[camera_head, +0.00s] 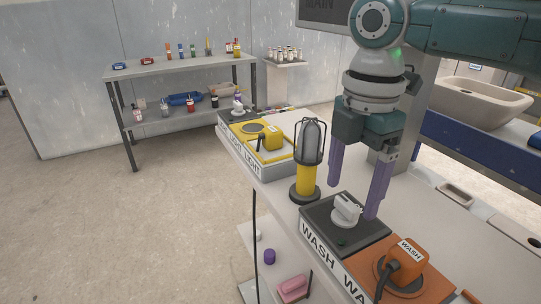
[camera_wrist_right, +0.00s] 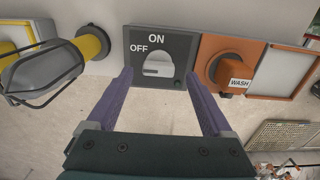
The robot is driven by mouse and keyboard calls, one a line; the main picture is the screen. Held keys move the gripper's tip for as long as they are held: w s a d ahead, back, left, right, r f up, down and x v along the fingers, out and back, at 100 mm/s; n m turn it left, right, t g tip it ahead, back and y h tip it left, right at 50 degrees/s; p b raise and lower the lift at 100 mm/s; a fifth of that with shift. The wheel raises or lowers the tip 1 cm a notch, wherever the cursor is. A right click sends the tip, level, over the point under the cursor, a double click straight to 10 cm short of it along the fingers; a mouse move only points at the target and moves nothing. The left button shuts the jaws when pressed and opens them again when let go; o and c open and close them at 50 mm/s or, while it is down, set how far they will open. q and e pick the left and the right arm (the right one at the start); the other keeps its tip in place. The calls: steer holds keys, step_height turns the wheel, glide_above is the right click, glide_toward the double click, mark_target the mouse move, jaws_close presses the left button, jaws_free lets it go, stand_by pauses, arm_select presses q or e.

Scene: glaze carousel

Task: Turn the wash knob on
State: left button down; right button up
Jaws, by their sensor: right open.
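The wash knob (camera_head: 346,208) is a pale grey knob on a dark panel (camera_head: 322,222) with WASH lettering on its front side. In the right wrist view the knob (camera_wrist_right: 158,68) sits below the word ON and to the right of and below OFF. Its grip bar looks roughly level there; I cannot tell its exact setting. My right gripper (camera_head: 352,199) points down over the panel, its two purple fingers open, one to each side of the knob. In the wrist view the fingers (camera_wrist_right: 160,74) are spread wider than the knob; I see no contact. My left gripper is not in view.
An orange WASH unit (camera_head: 421,262) with a plug stands right beside the panel. A caged lamp on a yellow base (camera_head: 308,178) stands close to the left. A yellow LIGHT unit (camera_head: 268,157) is farther back. A basin (camera_head: 480,103) is at the right.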

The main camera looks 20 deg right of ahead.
steer(key=shift+f, duration=1.05)
steer(key=shift+w, duration=0.1)
steer(key=shift+c, duration=0.2)
jaws_close()
steer(key=shift+r+m+p, duration=0.2)
steer(key=shift+m+p, duration=0.6)
steer(key=shift+p, duration=0.2)
steer(key=m+p, duration=0.2)
steer(key=m, duration=0.1)
steer(key=shift+p, duration=0.4)
steer(key=m+p, duration=0.2)
steer(key=m, duration=0.2)
steer(key=shift+m, duration=0.4)
steer(key=shift+f+m+p, duration=0.1)
steer(key=shift+m+p, duration=0.5)
steer(key=shift+m, duration=0.8)
